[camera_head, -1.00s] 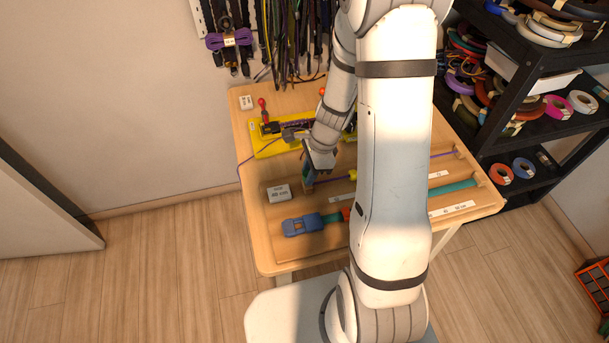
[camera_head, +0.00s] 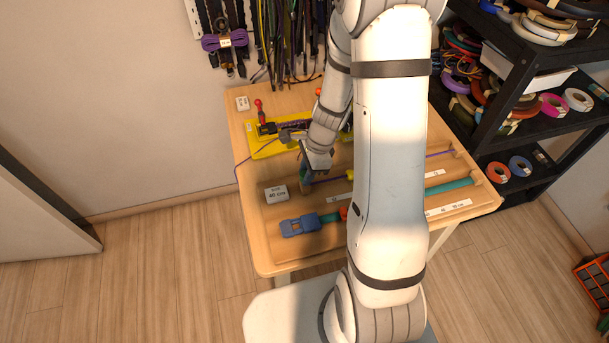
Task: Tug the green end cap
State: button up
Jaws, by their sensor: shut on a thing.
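My gripper (camera_head: 307,178) points down at the left end of a purple cord lane on the wooden table, by a small wooden post (camera_head: 306,188). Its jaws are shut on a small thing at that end. A blue-green patch (camera_head: 303,172) shows at the jaws and looks like the green end cap, but it is mostly hidden by the fingers. A yellow piece (camera_head: 348,175) sits on the purple cord just right of the gripper. My arm hides the middle of the lane.
A white labelled block (camera_head: 276,194) and a blue clamp-like tool (camera_head: 300,226) on a teal strap (camera_head: 330,218) lie in front. A yellow board (camera_head: 262,147) with a red-knobbed lever (camera_head: 259,108) is behind. A black shelf (camera_head: 487,120) stands right.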

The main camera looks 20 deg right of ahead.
jog(key=shift+s, duration=0.1)
jog(key=o, duration=1.2)
jog(key=shift+p+v, duration=2.6)
jog(key=shift+v, duration=0.35)
jog(key=shift+r, duration=0.1)
jog(key=s+r+n+t+h, duration=0.1)
jog(key=s+r+n, duration=0.3)
jog(key=r+n, duration=0.2)
jog(key=s+a+r+n+t+h, duration=0.1)
jog(key=s+r+n, duration=0.4)
jog(key=r, duration=0.4)
jog(key=s+r+n+t+h, duration=0.1)
jog(key=s+r+n, duration=0.4)
jog(key=r+n, duration=0.2)
jog(key=shift+s+a+r, duration=0.1)
jog(key=shift+a+r, duration=0.15)
jog(key=shift+r, duration=0.55)
